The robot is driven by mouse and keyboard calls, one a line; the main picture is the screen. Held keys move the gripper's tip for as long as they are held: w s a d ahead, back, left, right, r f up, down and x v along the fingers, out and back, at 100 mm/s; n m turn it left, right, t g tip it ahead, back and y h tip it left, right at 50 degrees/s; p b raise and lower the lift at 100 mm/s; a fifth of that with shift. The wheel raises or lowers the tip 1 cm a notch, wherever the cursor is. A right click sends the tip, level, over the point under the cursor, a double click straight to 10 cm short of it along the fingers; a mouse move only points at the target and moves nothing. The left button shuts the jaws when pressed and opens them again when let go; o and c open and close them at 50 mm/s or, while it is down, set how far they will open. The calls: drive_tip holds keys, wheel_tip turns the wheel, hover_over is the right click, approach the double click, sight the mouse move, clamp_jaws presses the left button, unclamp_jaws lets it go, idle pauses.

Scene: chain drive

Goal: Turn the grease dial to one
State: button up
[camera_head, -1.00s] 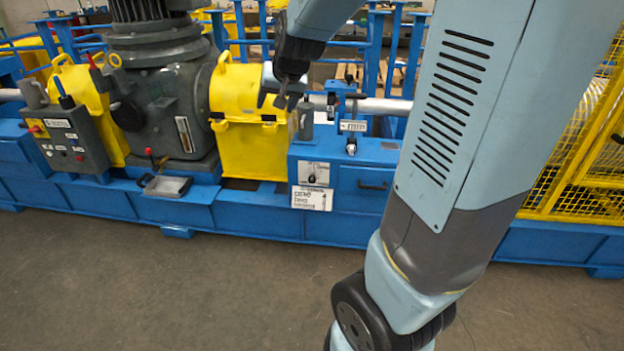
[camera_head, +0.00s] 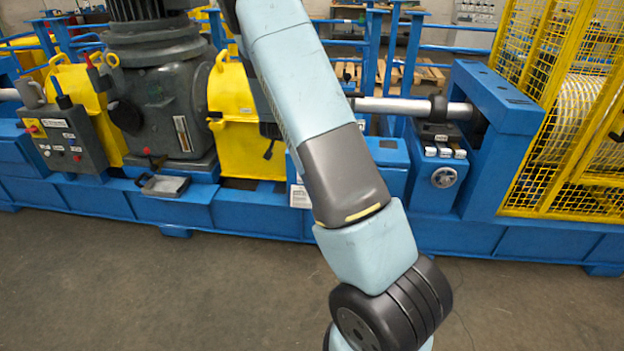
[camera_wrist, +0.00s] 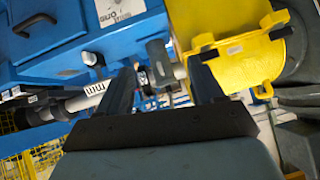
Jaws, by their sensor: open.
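The grease dial is not clearly visible now; my arm covers its spot on the blue housing in the head view. A white label plate (camera_head: 299,194) shows only its left edge beside my arm. In the wrist view a white printed plate (camera_wrist: 115,10) on the blue housing (camera_wrist: 45,45) is cut off by the top edge, and no dial shows on it. My gripper (camera_wrist: 163,68) is open with nothing between its dark fingers. It points at the gap between the blue housing and the yellow guard (camera_wrist: 225,45). In the head view the fingers are hidden behind my arm.
A grey cylindrical part (camera_wrist: 158,60) lies beyond the fingertips. A shaft (camera_head: 395,105) runs right to a blue frame (camera_head: 505,100). A grey control box (camera_head: 65,138) stands left. The floor in front is clear.

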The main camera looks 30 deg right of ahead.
drive_tip(key=w+d+f+n+t+h, duration=0.1)
drive_tip(key=d+f+n+t+h, duration=0.3)
drive_tip(key=f, duration=1.2)
drive_tip(key=d+f+t+h, duration=0.2)
drive_tip(key=d+f, duration=0.4)
drive_tip(key=f, duration=0.9)
drive_tip(key=x, duration=1.3)
drive_tip(key=shift+w+f, duration=0.2)
drive_tip(key=shift+w, duration=0.05)
